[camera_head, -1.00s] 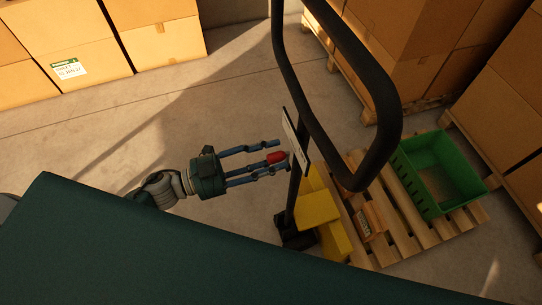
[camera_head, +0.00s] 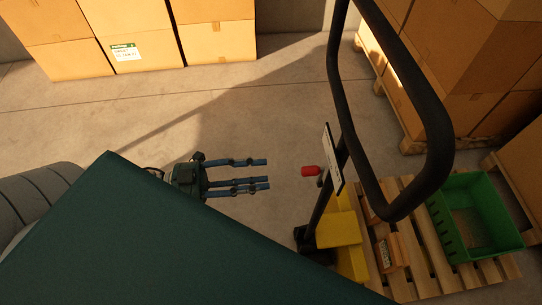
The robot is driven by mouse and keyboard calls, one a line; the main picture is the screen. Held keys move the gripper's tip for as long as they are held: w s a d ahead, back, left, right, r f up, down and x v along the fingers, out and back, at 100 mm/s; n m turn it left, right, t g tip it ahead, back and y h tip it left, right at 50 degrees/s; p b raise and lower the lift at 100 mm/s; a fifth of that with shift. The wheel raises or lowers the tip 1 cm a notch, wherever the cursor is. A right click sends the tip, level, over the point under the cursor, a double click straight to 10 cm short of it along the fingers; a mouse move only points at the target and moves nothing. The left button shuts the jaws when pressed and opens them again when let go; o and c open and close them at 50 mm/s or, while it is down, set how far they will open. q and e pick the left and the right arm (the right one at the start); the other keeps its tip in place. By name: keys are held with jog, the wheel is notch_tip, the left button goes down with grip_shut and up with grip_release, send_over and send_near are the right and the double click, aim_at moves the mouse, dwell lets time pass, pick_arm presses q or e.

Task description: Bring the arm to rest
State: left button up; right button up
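My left gripper (camera_head: 266,174) is in the middle of the camera_head view, its blue fingers apart with nothing between them. It points right, toward the pallet jack, with a clear gap to the jack's red knob (camera_head: 312,171). The knob sits beside a white plate (camera_head: 333,160) on the jack's dark post. The jack's black loop handle (camera_head: 431,120) rises toward the camera at the right. My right gripper is not in view.
Yellow jack parts (camera_head: 338,230) stand at a wooden pallet (camera_head: 429,265) carrying a green crate (camera_head: 518,240) and a small orange-brown box (camera_head: 392,252). Stacked cartons (camera_head: 134,50) line the back, with more cartons (camera_head: 470,62) at the right. Concrete floor (camera_head: 240,115) between them is clear.

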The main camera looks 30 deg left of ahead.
pick_arm(q)
jog(key=shift+a, duration=0.15)
dwell(0.4)
jog(key=w+a+f+n+t+y, duration=0.2)
jog(key=a+f+n+y, duration=0.35)
jog(key=f, duration=0.45)
jog(key=w+a+f+n+t+y, duration=0.2)
jog(key=a+f+n+y, duration=0.3)
jog(key=f, duration=0.4)
jog(key=s+a+f+n+g+y, duration=0.2)
jog(key=s+f, duration=0.2)
jog(key=f, duration=0.5)
jog(key=s+a+f+n+g+y, duration=0.1)
jog(key=s+f+n+g+y, duration=0.15)
jog(key=f, duration=0.65)
jog(key=s+d+f+n+g, duration=0.1)
jog(key=s+d+f+g, duration=0.3)
jog(key=s+f, duration=0.4)
jog(key=s+d+f+n+g, duration=0.1)
jog(key=s+d+f+g, duration=0.3)
jog(key=s, duration=1.2)
notch_tip(320, 180, down, 4)
jog(key=d, duration=0.3)
jog(key=shift+s+n, duration=0.2)
jog(key=shift+n, duration=0.2)
jog(key=shift+g, duration=0.25)
